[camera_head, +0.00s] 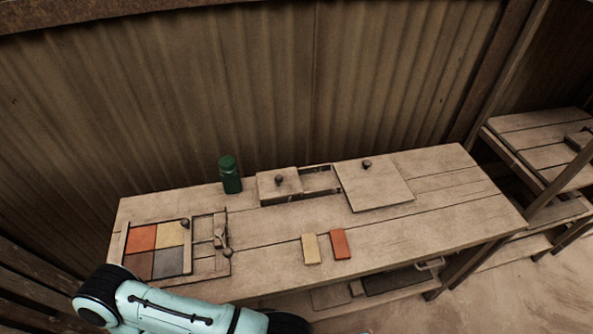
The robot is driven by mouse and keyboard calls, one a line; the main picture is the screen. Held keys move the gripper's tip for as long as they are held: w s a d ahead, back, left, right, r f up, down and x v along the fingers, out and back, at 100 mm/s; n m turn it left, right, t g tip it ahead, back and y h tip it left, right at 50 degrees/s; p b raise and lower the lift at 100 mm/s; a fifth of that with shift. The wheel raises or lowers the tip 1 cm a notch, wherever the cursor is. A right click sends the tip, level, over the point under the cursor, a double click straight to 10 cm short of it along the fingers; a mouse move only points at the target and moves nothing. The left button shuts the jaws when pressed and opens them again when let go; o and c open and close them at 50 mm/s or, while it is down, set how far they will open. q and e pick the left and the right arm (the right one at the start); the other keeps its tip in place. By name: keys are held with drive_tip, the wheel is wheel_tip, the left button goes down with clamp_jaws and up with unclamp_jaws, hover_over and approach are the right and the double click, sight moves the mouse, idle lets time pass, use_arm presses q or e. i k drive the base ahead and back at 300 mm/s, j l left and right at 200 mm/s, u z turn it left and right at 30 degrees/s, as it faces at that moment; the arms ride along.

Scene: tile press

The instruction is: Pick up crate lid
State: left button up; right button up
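A flat square wooden panel with a dark round knob (379,194), which looks like the crate lid, lies toward the back right of the table. Its left edge meets a low wooden crate (319,194). The crate's right part shows an open compartment. A smaller wooden cover with its own dark knob (272,187) lies at the crate's left part. Which of the two is the lid meant, I cannot tell for certain. No gripper shows; only a pale teal arm link of mine crosses the bottom left, well away from both.
The wooden table (440,205) has free room at its right end. A green bottle (231,177) stands left of the crate. A tile press frame (209,262) holds coloured tiles at the left. A yellow tile (311,249) and an orange tile (340,244) lie near the front edge.

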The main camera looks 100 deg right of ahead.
sight(373, 182)
drive_tip(key=z, duration=4.2)
drive_tip(key=u, duration=0.6)
drive_tip(key=l+u, duration=0.35)
drive_tip(key=k+l+u, duration=0.1)
drive_tip(key=l+u, duration=0.15)
drive_tip(key=u, duration=0.15)
drive_tip(key=k+l+u, duration=0.15)
drive_tip(key=u, duration=0.2)
drive_tip(key=k+l+u, duration=0.25)
drive_tip(key=l, duration=0.25)
drive_tip(key=k+l+u, duration=0.2)
drive_tip(key=k+l, duration=0.2)
